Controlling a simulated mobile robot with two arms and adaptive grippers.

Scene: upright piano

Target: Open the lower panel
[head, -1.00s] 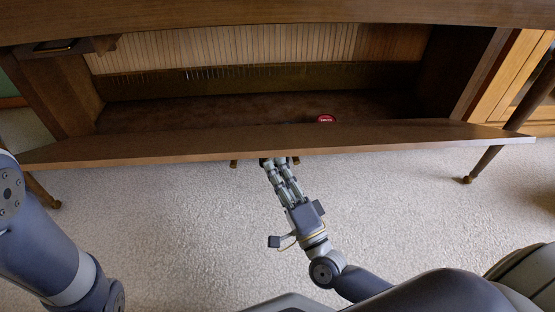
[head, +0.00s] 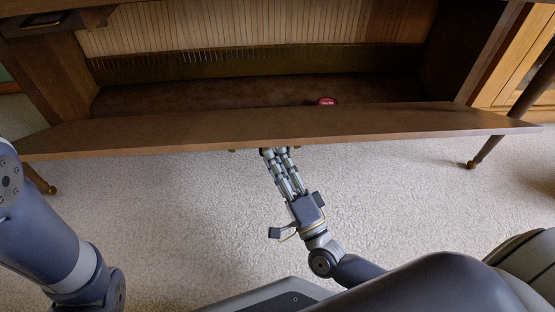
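The lower panel (head: 300,127) is a long brown wooden board, tilted out from the piano's front and lying nearly flat. Above and behind it the lower compartment (head: 200,93) is exposed. My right gripper (head: 272,151) reaches up to the front edge of the panel near its middle. Its fingertips are hidden under the panel edge, so I cannot tell whether they grip or touch it. My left arm (head: 38,225) shows at the left, but its gripper is out of view.
A small red round object (head: 327,101) lies inside the compartment, behind the panel. Piano legs stand at both sides, one at the right (head: 487,150). A light wood cabinet (head: 520,70) is at the right. The pale carpet (head: 400,200) in front is clear.

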